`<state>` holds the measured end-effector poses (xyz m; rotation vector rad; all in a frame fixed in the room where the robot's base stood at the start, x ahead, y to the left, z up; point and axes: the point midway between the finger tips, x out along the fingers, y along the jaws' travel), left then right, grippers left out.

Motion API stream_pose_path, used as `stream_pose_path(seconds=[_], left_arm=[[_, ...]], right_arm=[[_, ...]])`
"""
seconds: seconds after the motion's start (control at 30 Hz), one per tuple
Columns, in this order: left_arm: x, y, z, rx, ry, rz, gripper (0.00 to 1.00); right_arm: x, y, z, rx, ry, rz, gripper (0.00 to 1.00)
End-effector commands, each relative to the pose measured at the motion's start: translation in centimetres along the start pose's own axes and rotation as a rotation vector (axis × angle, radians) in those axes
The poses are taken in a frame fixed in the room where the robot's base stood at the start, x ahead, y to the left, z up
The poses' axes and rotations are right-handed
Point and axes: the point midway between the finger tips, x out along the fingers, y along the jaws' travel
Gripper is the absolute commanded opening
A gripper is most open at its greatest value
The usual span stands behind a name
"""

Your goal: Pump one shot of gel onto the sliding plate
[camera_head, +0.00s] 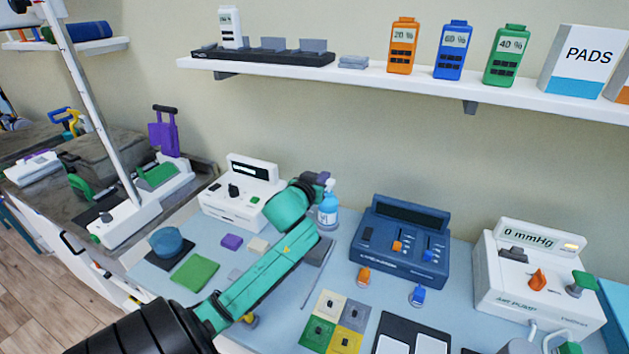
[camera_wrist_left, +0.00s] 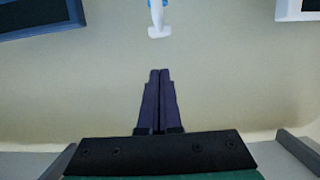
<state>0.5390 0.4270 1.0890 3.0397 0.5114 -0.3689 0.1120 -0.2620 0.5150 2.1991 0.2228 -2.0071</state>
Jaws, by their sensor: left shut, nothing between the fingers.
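A blue gel bottle (camera_head: 328,212) with a white pump head stands on the table, partly behind my left arm. My left gripper (camera_head: 325,180) is at the height of the pump head, close to it. In the left wrist view the dark fingers (camera_wrist_left: 160,78) are shut together and empty. The white pump head (camera_wrist_left: 158,22) lies ahead of the fingertips there, with a visible gap in the picture. I cannot tell for sure which thing is the sliding plate. My right gripper is not in view.
A white device (camera_head: 232,212) stands left of the bottle and a blue device (camera_head: 400,245) right of it. A white air pump unit (camera_head: 540,275) is farther right. Coloured pads (camera_head: 335,320) and a green cloth (camera_head: 194,272) lie in front. A shelf (camera_head: 430,85) runs above.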

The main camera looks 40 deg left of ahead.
Motion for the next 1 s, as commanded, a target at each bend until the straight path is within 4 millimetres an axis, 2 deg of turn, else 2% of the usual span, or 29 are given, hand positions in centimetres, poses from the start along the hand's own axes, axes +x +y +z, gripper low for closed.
stream_pose_path(seconds=[0.1,0.3,0.9,1.0], left_arm=[[-2.9,0.0,0.4,0.0,0.002,0.001,0.0],[-5.9,0.0,0.2,-0.001,0.003,0.0,0.0],[-6.4,0.0,-0.1,0.001,0.004,-0.001,0.0],[-6.6,0.0,-0.9,0.001,0.005,-0.001,0.0]], right_arm=[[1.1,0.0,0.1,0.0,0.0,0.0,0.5],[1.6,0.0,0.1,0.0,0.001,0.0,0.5],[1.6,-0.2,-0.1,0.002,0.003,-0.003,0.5],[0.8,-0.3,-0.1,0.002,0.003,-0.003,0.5]])
